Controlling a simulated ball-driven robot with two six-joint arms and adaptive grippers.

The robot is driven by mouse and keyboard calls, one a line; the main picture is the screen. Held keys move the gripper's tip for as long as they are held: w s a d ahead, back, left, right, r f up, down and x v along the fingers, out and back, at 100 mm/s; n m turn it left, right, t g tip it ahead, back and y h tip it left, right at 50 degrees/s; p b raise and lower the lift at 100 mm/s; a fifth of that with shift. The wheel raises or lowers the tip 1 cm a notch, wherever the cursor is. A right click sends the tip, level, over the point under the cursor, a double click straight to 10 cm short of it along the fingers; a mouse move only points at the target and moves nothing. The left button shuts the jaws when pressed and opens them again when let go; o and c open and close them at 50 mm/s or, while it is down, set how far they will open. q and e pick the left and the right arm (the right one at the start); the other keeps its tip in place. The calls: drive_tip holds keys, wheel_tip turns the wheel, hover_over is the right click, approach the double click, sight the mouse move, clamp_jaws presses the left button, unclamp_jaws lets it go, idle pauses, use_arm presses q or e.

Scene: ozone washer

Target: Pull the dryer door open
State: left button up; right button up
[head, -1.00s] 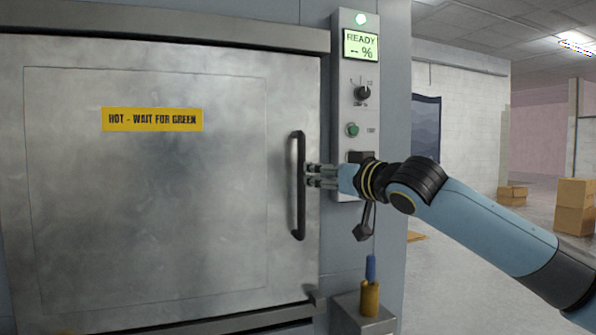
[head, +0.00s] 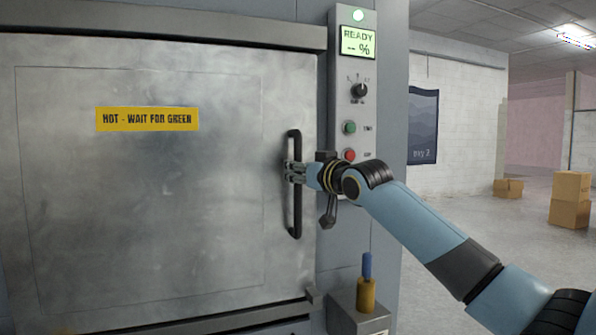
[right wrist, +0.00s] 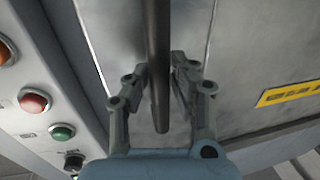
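The dryer door (head: 150,210) is a large brushed-metal panel with a yellow "HOT - WAIT FOR GREEN" label (head: 147,119). It looks shut. Its black vertical bar handle (head: 295,218) is on the door's right side. My right gripper (head: 293,172) reaches the middle of the handle from the right. In the right wrist view, the handle (right wrist: 158,50) runs between the two fingers (right wrist: 159,75), with the pads close against both sides. The gripper looks shut on it. My left gripper is out of view.
Below is a grey box (head: 345,310) with a brass and blue fitting (head: 367,285). Cardboard boxes (head: 570,198) stand far right on open floor.

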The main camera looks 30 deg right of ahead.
clamp_jaws()
drive_tip(key=shift+w+f, duration=0.3)
idle(0.3)
